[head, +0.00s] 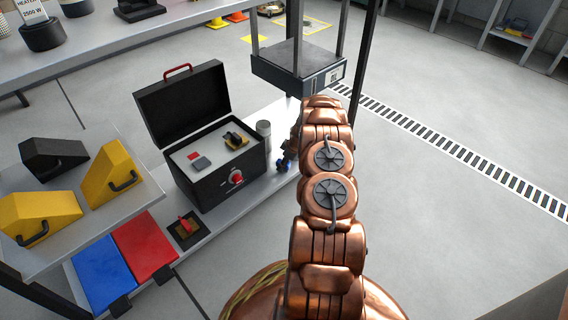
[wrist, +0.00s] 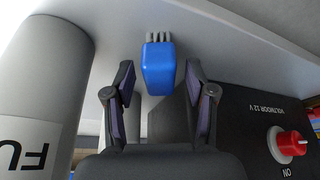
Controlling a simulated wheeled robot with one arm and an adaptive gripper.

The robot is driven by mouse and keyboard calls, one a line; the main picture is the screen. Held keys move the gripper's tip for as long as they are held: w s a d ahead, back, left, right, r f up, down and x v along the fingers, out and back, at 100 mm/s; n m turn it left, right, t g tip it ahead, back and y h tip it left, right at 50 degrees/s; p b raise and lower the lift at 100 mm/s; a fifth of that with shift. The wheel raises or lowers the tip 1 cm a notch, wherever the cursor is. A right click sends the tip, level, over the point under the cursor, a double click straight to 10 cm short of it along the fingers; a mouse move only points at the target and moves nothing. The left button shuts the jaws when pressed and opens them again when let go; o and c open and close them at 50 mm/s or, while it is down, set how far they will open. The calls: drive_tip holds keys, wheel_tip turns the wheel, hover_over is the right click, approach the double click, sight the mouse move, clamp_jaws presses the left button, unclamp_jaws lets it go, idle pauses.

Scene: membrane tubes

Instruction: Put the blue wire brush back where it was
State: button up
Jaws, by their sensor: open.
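The blue wire brush (wrist: 158,68) shows in the wrist view as a blue block with short grey bristles at its top end, against a pale grey surface. My gripper (wrist: 158,82) is open. Its two dark fingers stand to the left and right of the brush, with visible gaps on both sides. In the head view a small blue patch (head: 284,163) beside the black case is probably the brush; my copper arm and dark gripper parts crowd it.
A grey cylinder (wrist: 40,80) stands close on the left in the wrist view, and a black box with a red knob (wrist: 291,143) on the right. The open black case (head: 230,165) sits on the low shelf. Red and blue panels (head: 145,245) lie at front left.

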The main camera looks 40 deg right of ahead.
drive_tip(key=p+v, duration=0.4)
drive_tip(key=v, duration=0.8)
drive_tip(key=w+a+r+g+y, duration=0.1)
drive_tip(key=w+a+r, duration=0.1)
drive_tip(key=a+r, duration=1.25)
drive_tip(key=s+a+r+m+g, duration=0.1)
drive_tip(key=s+a+r, duration=0.25)
drive_tip(key=a, duration=0.55)
drive_tip(key=s+a+r+g, duration=0.25)
drive_tip(key=a+r, duration=0.25)
drive_tip(key=a, duration=0.4)
drive_tip(key=s+a+r+m+g, duration=0.1)
drive_tip(key=s+a+r, duration=0.5)
drive_tip(key=s+a, duration=0.65)
drive_tip(key=s+r+m+g+h, duration=0.1)
drive_tip(key=s+r+m+h, duration=0.1)
drive_tip(key=s, duration=1.6)
drive_tip(key=shift+a+r+g+h, duration=0.3)
drive_tip(key=shift+a+g, duration=0.05)
drive_tip(key=shift+a, duration=0.1)
